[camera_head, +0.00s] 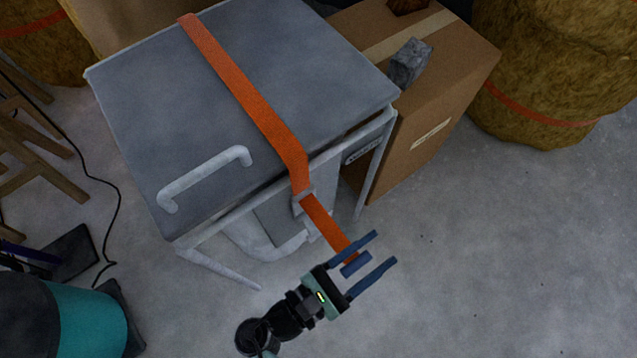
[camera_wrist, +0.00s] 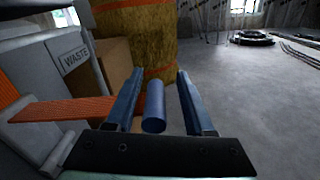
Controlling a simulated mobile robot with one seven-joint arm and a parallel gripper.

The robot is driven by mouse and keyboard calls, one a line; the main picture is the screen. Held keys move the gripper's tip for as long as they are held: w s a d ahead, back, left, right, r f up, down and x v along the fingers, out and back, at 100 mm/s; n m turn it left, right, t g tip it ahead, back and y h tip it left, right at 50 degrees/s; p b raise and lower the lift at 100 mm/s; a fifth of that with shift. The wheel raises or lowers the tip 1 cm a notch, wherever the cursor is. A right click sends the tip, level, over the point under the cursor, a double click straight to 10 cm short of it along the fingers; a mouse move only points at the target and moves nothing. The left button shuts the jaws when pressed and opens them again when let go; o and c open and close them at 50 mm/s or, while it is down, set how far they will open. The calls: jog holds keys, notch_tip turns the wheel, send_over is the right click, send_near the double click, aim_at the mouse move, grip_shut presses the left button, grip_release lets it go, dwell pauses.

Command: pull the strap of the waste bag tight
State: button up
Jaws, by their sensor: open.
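An orange strap (camera_head: 240,87) runs over the grey lid (camera_head: 294,58) of a framed waste stand and down its front through a grey buckle (camera_head: 303,199). The strap's free end carries a blue bar handle (camera_head: 355,264). My gripper (camera_head: 384,248) is open, with its two blue fingers on either side of the handle. In the wrist view the blue handle (camera_wrist: 154,107) sits between the fingers, apart from both as far as I can see. The strap (camera_wrist: 62,110) comes in from the left there. A pale bag (camera_head: 262,242) hangs under the lid, partly hidden.
A white bar handle (camera_head: 205,177) stands on the lid. A cardboard box (camera_head: 430,115) with a grey block (camera_head: 409,62) on it is behind right. Straw bales (camera_head: 560,65) are at upper right. A wooden stool (camera_head: 35,150) and cable are at left. The right floor is clear.

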jog(key=p+v, duration=0.1)
jog(key=v, duration=1.1)
jog(key=shift+s+a+p, duration=0.25)
jog(key=shift+p, duration=0.1)
